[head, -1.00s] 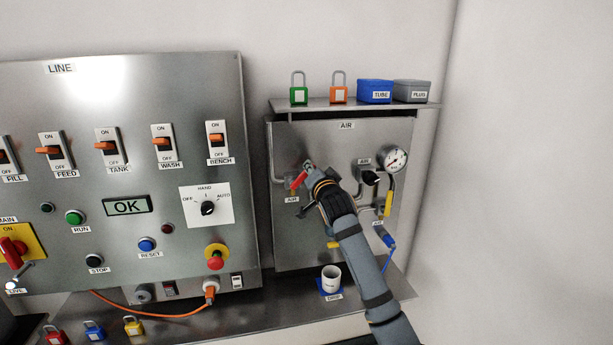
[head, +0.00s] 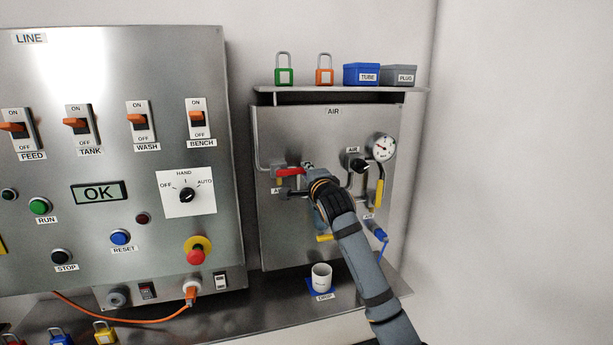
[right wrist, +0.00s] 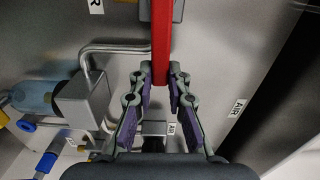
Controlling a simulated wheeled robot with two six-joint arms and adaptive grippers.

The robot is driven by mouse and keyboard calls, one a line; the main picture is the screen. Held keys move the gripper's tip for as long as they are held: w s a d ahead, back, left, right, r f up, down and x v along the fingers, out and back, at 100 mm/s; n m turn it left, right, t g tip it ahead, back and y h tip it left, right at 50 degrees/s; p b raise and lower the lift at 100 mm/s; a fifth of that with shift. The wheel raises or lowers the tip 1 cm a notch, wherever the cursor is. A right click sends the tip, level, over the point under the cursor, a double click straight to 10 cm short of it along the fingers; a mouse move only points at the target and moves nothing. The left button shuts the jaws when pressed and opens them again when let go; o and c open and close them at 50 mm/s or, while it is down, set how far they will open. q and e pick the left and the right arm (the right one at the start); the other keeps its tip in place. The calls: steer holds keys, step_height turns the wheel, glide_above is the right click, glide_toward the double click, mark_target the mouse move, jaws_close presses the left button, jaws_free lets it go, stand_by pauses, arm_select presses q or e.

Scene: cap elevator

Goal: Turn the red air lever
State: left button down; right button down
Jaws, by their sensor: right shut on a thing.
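The red air lever (head: 289,171) is on the upper left of the AIR panel (head: 285,235), above a small label partly hidden by my arm. It lies nearly level in the head view. My right gripper (head: 308,168) is at the lever's right end. In the right wrist view the red lever (right wrist: 161,40) runs upward from between the fingertips of my right gripper (right wrist: 160,78), which is shut on its end. My left gripper is not in view.
A pressure gauge (head: 382,147), a black knob (head: 360,165) and a yellow handle (head: 379,193) sit right of my gripper. A shelf above holds padlocks and a blue TUBE box (head: 361,74). A white cup (head: 321,276) stands below. The LINE panel (head: 120,75) is left.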

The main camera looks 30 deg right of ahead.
steer(key=shift+f+m, duration=0.3)
steer(key=shift+m, duration=0.1)
steer(key=c, duration=1.3)
jaws_free()
steer(key=v, duration=1.2)
steer(key=shift+r, duration=0.1)
